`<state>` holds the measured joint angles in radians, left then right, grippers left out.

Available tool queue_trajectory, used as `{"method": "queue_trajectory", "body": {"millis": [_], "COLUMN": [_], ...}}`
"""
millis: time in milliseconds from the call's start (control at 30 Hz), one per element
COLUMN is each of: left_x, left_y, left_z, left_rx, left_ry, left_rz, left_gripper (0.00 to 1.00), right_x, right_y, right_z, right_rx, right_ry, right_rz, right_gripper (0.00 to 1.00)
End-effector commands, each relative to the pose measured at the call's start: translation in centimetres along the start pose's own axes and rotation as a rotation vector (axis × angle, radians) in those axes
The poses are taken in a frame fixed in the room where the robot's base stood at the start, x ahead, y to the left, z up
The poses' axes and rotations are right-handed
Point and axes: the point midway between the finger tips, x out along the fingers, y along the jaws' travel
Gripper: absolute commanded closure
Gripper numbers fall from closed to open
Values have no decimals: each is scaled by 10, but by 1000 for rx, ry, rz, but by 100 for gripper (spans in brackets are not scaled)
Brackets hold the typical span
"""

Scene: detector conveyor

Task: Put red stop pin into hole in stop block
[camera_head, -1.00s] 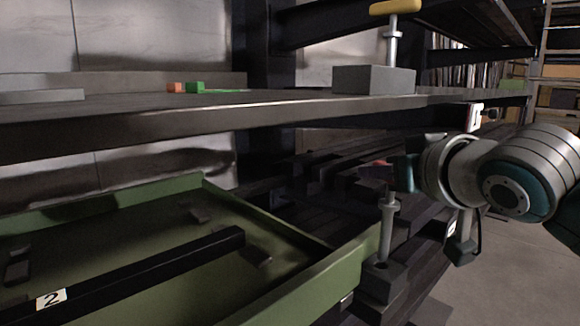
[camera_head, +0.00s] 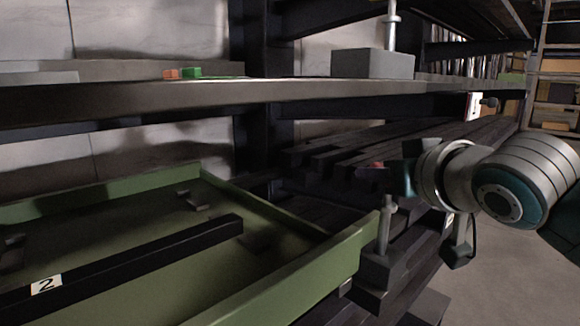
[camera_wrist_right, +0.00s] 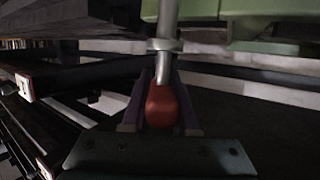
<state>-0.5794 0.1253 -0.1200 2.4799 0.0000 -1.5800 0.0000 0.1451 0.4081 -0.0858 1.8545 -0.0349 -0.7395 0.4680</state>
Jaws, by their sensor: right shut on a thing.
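The red stop pin has a red handle (camera_wrist_right: 162,106) and a grey metal shaft with a collar; in the head view its shaft (camera_head: 384,232) hangs nearly upright. My right gripper (camera_head: 378,170) is shut on the red handle, which it partly hides. The dark grey stop block (camera_head: 376,271) is below, beside the green tray's right corner. The shaft's lower end meets the top of the block. I cannot tell how deep it sits, and the hole is hidden. My left gripper is not in view.
A green tray (camera_head: 325,268) with a black bar (camera_head: 190,246) fills the lower left. A dark shelf (camera_head: 200,95) crosses above, bearing another grey block (camera_head: 372,63) with a metal pin. Dark beams lie behind the gripper. Open floor shows at the lower right.

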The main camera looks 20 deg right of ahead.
Motion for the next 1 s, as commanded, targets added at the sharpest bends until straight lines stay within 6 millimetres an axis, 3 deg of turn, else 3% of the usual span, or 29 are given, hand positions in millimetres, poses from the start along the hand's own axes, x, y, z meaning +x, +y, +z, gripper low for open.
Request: {"method": "queue_trajectory", "body": {"millis": [767,800,1000], "left_x": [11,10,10], "left_y": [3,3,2], "left_z": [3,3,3], "left_rx": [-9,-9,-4], "left_ry": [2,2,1], "left_rz": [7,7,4], "left_gripper": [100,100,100], "right_x": [6,6,6], "right_y": [0,0,0], "right_z": [19,18,18], "right_rx": [1,1,1], "right_ry": [2,2,1], "right_rz": [0,0,0], "right_gripper": [100,70,48]}}
